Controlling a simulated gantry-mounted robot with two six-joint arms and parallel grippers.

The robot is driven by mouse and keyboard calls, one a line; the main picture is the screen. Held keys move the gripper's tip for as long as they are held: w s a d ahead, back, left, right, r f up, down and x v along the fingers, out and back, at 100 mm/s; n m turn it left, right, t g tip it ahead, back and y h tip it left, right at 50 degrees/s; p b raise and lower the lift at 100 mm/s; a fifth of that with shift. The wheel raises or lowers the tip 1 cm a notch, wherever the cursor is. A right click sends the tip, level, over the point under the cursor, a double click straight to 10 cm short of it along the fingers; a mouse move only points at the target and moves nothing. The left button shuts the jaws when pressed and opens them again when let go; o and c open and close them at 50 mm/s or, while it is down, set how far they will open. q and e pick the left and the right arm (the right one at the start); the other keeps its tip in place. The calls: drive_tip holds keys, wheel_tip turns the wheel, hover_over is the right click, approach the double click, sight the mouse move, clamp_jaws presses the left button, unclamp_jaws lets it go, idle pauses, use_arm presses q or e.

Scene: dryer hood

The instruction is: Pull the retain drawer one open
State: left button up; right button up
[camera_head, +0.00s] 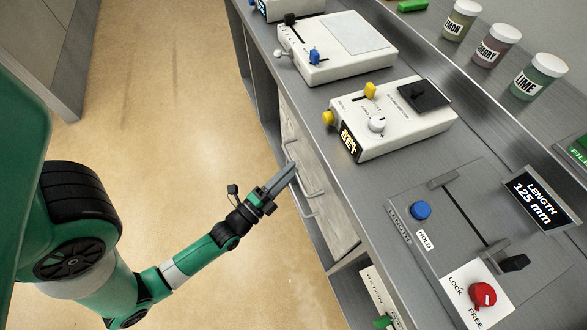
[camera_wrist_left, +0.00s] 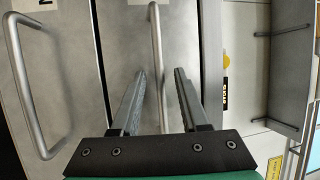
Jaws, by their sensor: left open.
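My left gripper (camera_head: 290,168) is at the drawer fronts under the counter in the head view. In the left wrist view its two fingers (camera_wrist_left: 160,73) are open, one on each side of a vertical bar handle (camera_wrist_left: 156,35) on a grey drawer front (camera_wrist_left: 118,45). The fingers look apart from the bar; depth is hard to judge. A neighbouring drawer with a handle (camera_wrist_left: 24,85) and a label partly reading 2 is at the left. The middle drawer's label is cut off, so its number cannot be read. Both fronts look shut. My right gripper is not in view.
A red knob (camera_head: 482,294) sits near the front right. Open floor (camera_head: 185,110) lies left of the counter.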

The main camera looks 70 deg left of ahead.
use_arm(q)
drive_tip(key=shift+x, duration=1)
clamp_jaws()
idle(0.7)
